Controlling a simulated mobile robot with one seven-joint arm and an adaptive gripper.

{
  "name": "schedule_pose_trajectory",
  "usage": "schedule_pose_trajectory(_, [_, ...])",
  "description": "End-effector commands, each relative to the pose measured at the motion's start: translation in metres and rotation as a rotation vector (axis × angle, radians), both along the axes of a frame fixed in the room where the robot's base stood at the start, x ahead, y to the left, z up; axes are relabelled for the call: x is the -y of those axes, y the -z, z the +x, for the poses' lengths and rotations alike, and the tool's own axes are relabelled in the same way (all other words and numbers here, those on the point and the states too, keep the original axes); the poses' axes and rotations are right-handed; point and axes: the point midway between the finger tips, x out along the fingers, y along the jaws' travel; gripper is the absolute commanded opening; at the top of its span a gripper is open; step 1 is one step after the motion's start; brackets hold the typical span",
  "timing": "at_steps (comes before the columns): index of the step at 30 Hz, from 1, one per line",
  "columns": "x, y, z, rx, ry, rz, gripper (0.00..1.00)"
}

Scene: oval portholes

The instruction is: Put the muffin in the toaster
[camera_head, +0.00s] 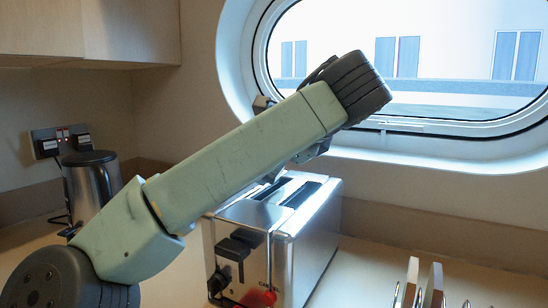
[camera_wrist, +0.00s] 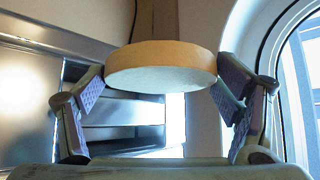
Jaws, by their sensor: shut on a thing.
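The muffin (camera_wrist: 162,60), a round flat disc with a tan edge and a pale face, is held between the two fingers of my gripper (camera_wrist: 160,76) in the wrist view. The gripper is shut on its sides. In the head view my arm hides the muffin and most of the gripper. The silver toaster (camera_head: 312,242) stands on the counter below the arm's far end, with two dark slots in its top and black controls on its front. Its shiny metal also shows in the wrist view (camera_wrist: 122,112), beyond and below the muffin. The muffin appears apart from the slots.
A metal kettle (camera_head: 92,192) stands at the left by a wall socket (camera_head: 60,140). A rack (camera_head: 432,287) is at the front right. The oval porthole's frame (camera_head: 236,75) is behind the toaster. A cupboard (camera_head: 90,30) hangs at upper left.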

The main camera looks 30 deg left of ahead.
Motion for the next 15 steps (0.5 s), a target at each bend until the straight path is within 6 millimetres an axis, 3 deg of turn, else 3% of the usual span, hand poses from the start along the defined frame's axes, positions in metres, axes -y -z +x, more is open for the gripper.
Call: schedule_pose_trajectory(15, [0.0003, 0.0047, 0.0001, 0.001, 0.001, 0.001, 0.62])
